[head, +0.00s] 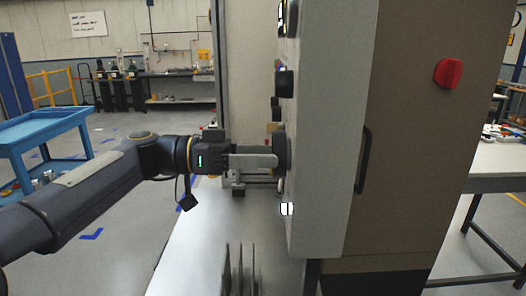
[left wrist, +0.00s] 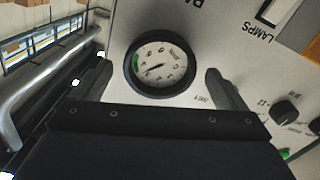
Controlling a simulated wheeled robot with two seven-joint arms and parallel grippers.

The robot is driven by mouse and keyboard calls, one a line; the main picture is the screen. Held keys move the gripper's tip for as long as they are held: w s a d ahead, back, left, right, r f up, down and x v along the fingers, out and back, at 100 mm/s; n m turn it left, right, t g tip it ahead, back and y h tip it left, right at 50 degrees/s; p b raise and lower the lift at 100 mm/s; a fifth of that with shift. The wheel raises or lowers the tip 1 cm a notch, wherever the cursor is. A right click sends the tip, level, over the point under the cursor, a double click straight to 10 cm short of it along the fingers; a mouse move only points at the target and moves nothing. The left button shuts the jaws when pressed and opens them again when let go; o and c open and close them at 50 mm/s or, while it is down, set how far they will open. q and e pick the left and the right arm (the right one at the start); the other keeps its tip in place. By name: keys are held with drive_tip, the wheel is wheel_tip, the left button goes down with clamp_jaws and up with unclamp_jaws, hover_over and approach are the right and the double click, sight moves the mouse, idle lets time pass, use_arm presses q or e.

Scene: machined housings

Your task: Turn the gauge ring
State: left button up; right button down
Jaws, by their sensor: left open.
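The gauge ring (left wrist: 160,93) is a dark round bezel around a white dial with a green arc and a dark pointer, on a pale panel in the left wrist view. In the head view the ring (head: 281,153) shows edge-on, sticking out from the cabinet's left face. My left gripper (head: 272,161) points straight at it from the left, its fingertips close to the ring. In the left wrist view the open fingers stand apart on both sides of the dial, with pale panel visible between the right finger and ring. Contact cannot be told.
The cabinet (head: 415,120) carries dark knobs (head: 284,83) above the ring, a black handle (head: 363,160) and a red button (head: 448,73). The wrist view shows another knob (left wrist: 286,110) to the right. A blue cart (head: 40,132) stands at the left, a table (head: 490,168) at the right.

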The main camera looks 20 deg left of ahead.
use_arm(q)
drive_tip(key=shift+w+d, duration=0.1)
drive_tip(key=shift+d, duration=0.25)
drive_tip(key=c, duration=1)
drive_tip(key=shift+n, duration=0.3)
drive_tip(key=shift+n+b, duration=0.35)
drive_tip(key=shift+n, duration=2.45)
